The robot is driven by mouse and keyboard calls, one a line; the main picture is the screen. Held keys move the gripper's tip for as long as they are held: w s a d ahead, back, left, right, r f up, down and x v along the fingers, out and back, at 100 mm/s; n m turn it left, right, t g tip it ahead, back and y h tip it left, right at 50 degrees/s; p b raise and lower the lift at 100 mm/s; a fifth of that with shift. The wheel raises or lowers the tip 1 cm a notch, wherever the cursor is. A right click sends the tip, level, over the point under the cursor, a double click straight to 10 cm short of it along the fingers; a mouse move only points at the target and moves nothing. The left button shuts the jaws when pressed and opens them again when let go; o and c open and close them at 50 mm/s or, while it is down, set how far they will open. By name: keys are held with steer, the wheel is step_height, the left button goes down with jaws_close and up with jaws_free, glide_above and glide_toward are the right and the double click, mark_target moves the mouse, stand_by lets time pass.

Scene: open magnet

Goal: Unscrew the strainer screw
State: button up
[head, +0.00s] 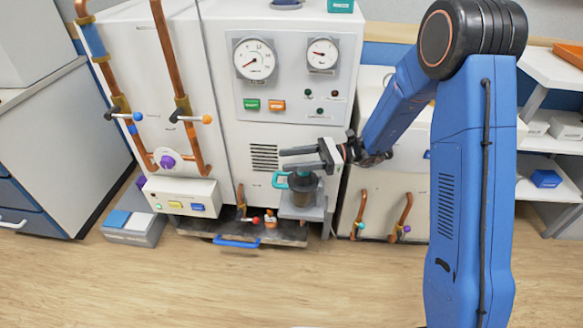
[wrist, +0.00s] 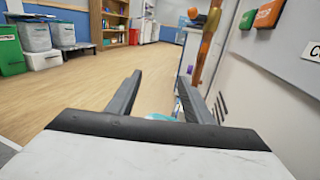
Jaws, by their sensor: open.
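I cannot tell for sure which part is the strainer screw. A round purple knob (head: 167,161) sits at the foot of the left copper pipes on the white cabinet. A dark cylinder with a teal handle (head: 281,181) stands on a small grey shelf at the cabinet's front. My gripper (head: 283,160) is open and points left, just above this cylinder, well to the right of the purple knob. In the wrist view my gripper (wrist: 164,85) shows two spread fingers with nothing held. A bit of teal (wrist: 180,112) shows low near the right finger.
Copper pipes (head: 164,50) with small levers run up the cabinet's left part. Gauges (head: 254,58) and buttons sit on the front panel. A tray with a blue handle (head: 237,241) juts out below. A grey box (head: 135,228) stands on the floor at left. The front floor is clear.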

steer(key=shift+r, duration=3)
